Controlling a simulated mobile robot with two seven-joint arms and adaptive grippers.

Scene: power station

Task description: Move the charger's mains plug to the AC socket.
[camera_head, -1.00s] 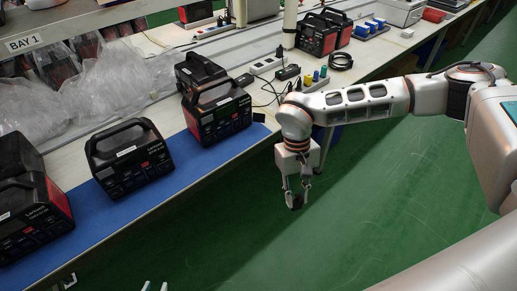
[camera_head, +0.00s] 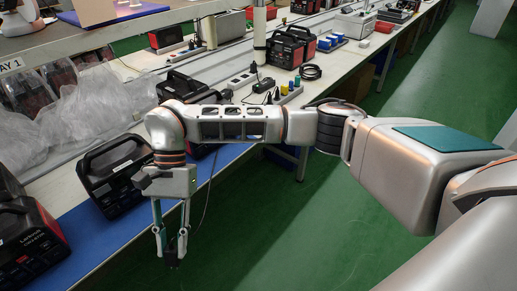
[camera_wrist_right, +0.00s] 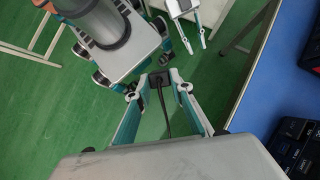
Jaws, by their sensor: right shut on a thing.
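My right gripper (camera_head: 171,257) is shut on the black mains plug (camera_head: 173,263), off the front edge of the bench and over the floor. In the right wrist view, the plug (camera_wrist_right: 160,80) sits between its fingertips and a black cable trails from it. Black power stations stand on the blue mat: one (camera_head: 112,175) behind the gripper, one (camera_head: 28,240) at lower left, and one (camera_head: 187,87) partly hidden by my arm. I cannot make out which opening is the AC socket. My left gripper (camera_wrist_right: 196,45) shows in the right wrist view, open and empty.
A power strip (camera_head: 241,79) and a black charger block (camera_head: 264,86) lie farther back on the bench. Clear plastic bags (camera_head: 90,110) lie behind the stations. The blue mat (camera_head: 85,238) is bare along its front edge. The green floor (camera_head: 300,235) is clear.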

